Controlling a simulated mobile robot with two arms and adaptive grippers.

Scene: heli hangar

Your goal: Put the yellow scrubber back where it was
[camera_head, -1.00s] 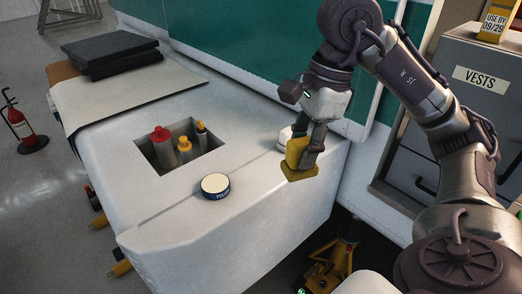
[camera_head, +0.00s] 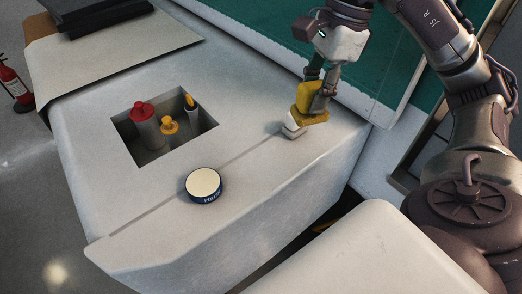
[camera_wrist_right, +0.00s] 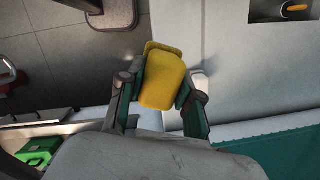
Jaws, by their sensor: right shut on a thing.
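The yellow scrubber (camera_head: 309,111) is in my right gripper (camera_head: 318,93), near the right end of a white work surface (camera_head: 262,205). In the right wrist view, the scrubber (camera_wrist_right: 162,82) sits between the two fingers of the gripper (camera_wrist_right: 158,98). It is held over or close to the surface; I cannot tell whether it touches. A small pale block (camera_head: 293,132) shows just below it, and I cannot tell whether it is part of the scrubber. My left gripper is not in view.
A recess in the surface holds a red-capped bottle (camera_head: 145,122), a yellow-capped bottle (camera_head: 169,128) and an orange-tipped item (camera_head: 190,104). A round polish tin (camera_head: 203,184) stands in front. Dark flat pads (camera_head: 95,14) lie at the back left. The front right is clear.

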